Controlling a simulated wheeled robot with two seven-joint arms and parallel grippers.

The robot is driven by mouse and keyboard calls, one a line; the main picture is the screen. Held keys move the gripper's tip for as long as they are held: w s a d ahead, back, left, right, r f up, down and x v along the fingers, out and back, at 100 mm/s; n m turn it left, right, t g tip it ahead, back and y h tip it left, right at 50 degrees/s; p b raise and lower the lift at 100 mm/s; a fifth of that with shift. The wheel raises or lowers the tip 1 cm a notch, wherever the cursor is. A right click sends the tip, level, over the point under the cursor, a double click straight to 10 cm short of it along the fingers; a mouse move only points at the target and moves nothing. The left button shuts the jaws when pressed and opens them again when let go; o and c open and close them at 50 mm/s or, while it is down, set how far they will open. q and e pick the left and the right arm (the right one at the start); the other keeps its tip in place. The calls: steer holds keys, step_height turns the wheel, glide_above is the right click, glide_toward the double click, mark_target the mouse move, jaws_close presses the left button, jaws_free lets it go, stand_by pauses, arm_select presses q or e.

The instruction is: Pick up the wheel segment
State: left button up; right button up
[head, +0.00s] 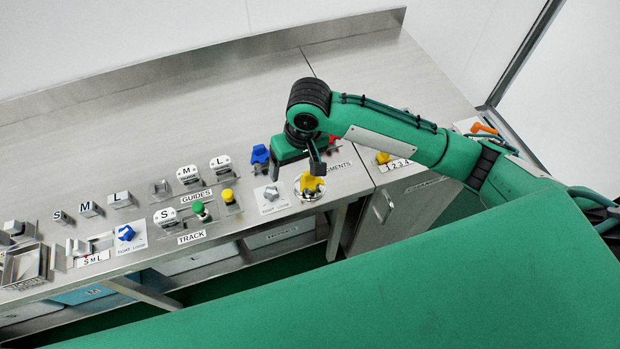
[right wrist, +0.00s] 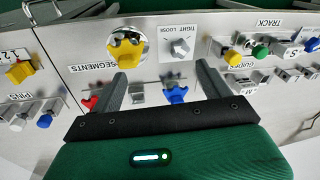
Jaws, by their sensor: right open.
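Near the SEGMENTS label, a blue piece (head: 260,155) and a red piece (head: 333,141) sit on the bench, partly hidden by my right gripper (head: 297,166). A yellow piece (head: 311,186) sits on a round metal mount at the bench's front edge. I cannot tell which of these is the wheel segment. In the right wrist view the yellow piece (right wrist: 127,53) lies beyond the fingers, the blue piece (right wrist: 177,95) shows between them, and the red piece (right wrist: 91,102) is by the left finger. My right gripper (right wrist: 162,76) is open and empty above the bench. My left gripper is out of view.
A grey TIGHT/LOOSE knob (head: 271,193) stands left of the yellow piece. The GUIDES and TRACK holders (head: 190,195), with green and yellow knobs, are further left. A blue knob (head: 125,232) and small metal blocks follow. The back of the bench (head: 180,115) is clear.

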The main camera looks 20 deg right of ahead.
step_height(320, 180, up, 3)
steer(key=m+h, duration=0.1)
steer(key=h, duration=0.1)
glide_above(310, 180)
steer(key=shift+m+g, duration=0.3)
steer(key=f+p, duration=0.1)
steer(key=f, duration=0.7)
steer(key=shift+w+d+p, duration=0.2)
steer(key=shift+p, duration=0.2)
step_height(310, 180, down, 4)
steer(key=shift+a+f+p, duration=0.1)
steer(key=shift+f+p, duration=0.05)
steer(key=shift+p, duration=0.95)
steer(key=shift+f, duration=0.55)
steer(key=c, duration=1.2)
steer(key=shift+r, duration=0.15)
steer(key=shift+c, duration=0.2)
